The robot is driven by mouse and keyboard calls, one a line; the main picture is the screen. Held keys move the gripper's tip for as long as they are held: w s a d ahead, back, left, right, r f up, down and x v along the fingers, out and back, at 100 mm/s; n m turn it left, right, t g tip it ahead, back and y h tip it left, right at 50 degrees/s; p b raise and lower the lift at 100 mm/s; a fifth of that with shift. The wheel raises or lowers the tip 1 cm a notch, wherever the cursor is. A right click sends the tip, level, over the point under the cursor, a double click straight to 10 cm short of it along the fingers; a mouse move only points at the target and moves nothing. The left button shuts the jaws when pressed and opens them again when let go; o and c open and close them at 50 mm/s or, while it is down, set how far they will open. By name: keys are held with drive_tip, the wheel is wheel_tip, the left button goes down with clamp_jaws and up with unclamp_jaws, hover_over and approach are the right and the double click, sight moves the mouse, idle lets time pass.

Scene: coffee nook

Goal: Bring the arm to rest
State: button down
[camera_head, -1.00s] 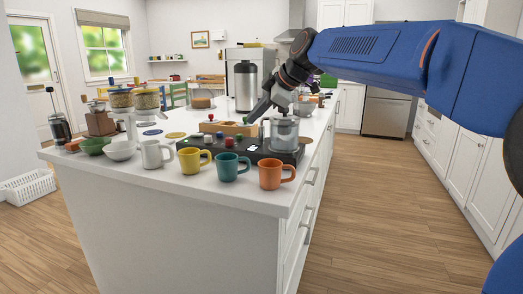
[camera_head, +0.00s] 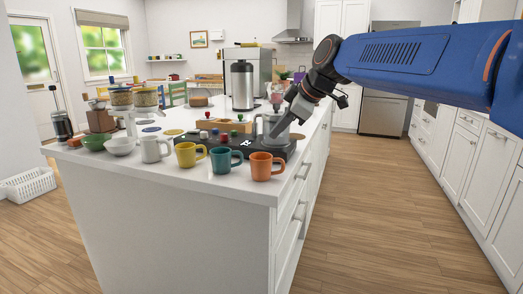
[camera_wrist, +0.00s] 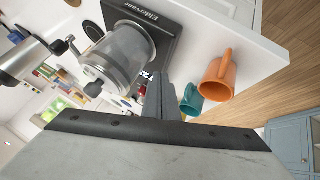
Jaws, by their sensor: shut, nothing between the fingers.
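My blue arm reaches in from the right in the head view. In the wrist view, the shut fingers (camera_wrist: 164,80) stand apart in the picture from the glass pot (camera_wrist: 120,62), which sits on a black base (camera_wrist: 160,18).
The orange mug (camera_head: 261,166), teal mug (camera_head: 221,160), yellow mug (camera_head: 187,154) and white mug (camera_head: 151,149) line the counter's (camera_head: 190,183) near edge. A steel dispenser (camera_head: 242,86) stands behind. The floor (camera_head: 390,220) to the right is clear.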

drive_tip(key=s+d+f+m+h, duration=0.2)
drive_tip(key=s+d+f+m, duration=0.3)
drive_tip(key=s+d+f, duration=0.3)
drive_tip(key=s+d+f+m+h, duration=0.2)
drive_tip(key=s+d+f+m, duration=0.3)
drive_tip(key=s, duration=0.9)
drive_tip(key=s+d+f+m+g+h, duration=0.1)
drive_tip(key=s+d+f+m, duration=0.5)
drive_tip(key=s+d+f, duration=0.5)
wheel_tip(320, 180, down, 4)
drive_tip(key=shift+s+d+r+h, duration=0.2)
drive_tip(key=shift+s+h, duration=0.2)
drive_tip(key=shift+s, duration=0.05)
drive_tip(key=shift+a, duration=0.1)
